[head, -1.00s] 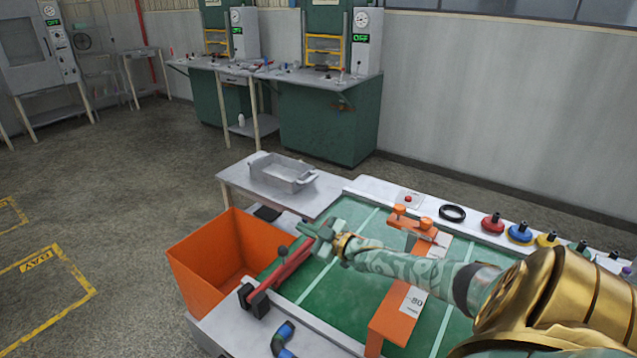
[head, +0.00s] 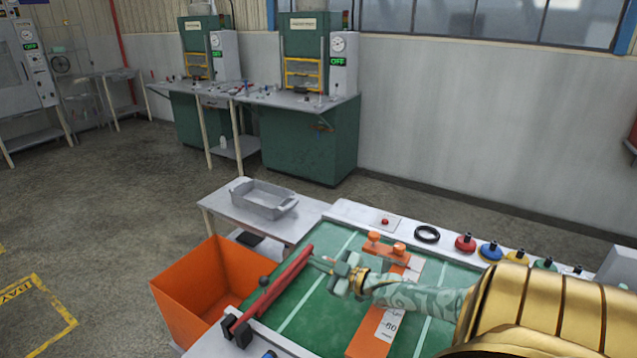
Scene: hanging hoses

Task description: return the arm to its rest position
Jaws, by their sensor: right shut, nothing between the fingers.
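My right gripper (head: 320,264) is shut and empty. It points left over the green work surface (head: 333,312), with its fingertips close to the far end of a red bar (head: 280,285). I cannot tell whether they touch. My right arm, patterned pale green with gold parts, reaches in from the lower right. My left gripper is not in view.
An open orange bin (head: 188,300) stands left of the red bar. An orange fixture (head: 386,318), a black ring (head: 427,234) and several coloured knobs, one red (head: 465,243), are on the table. A grey tray (head: 264,198) sits on a side table behind.

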